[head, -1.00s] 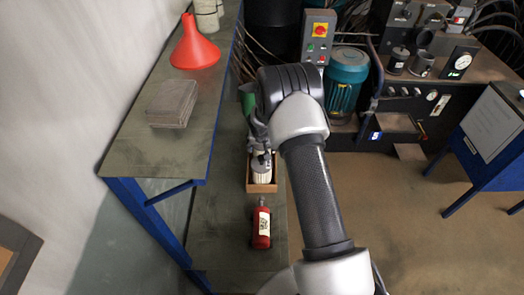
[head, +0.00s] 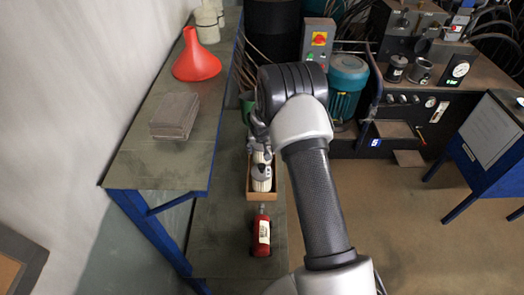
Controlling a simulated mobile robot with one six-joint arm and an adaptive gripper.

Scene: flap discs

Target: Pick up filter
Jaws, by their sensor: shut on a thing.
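A white ribbed filter (head: 261,185) stands in a small open cardboard box (head: 261,197) on the lower bench shelf. My gripper (head: 262,171) reaches down from behind my forearm and is shut on the filter at its upper end. The fingers are small and partly hidden, so the exact grip does not show. The filter's lower part is still within the box walls; whether it touches the box floor cannot be told.
A red bottle (head: 261,236) lies in front of the box. The upper bench (head: 165,165) at left holds a red funnel (head: 196,58) and a grey stack (head: 174,115). A green motor (head: 347,85) stands behind my arm. Open floor (head: 400,235) lies at right.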

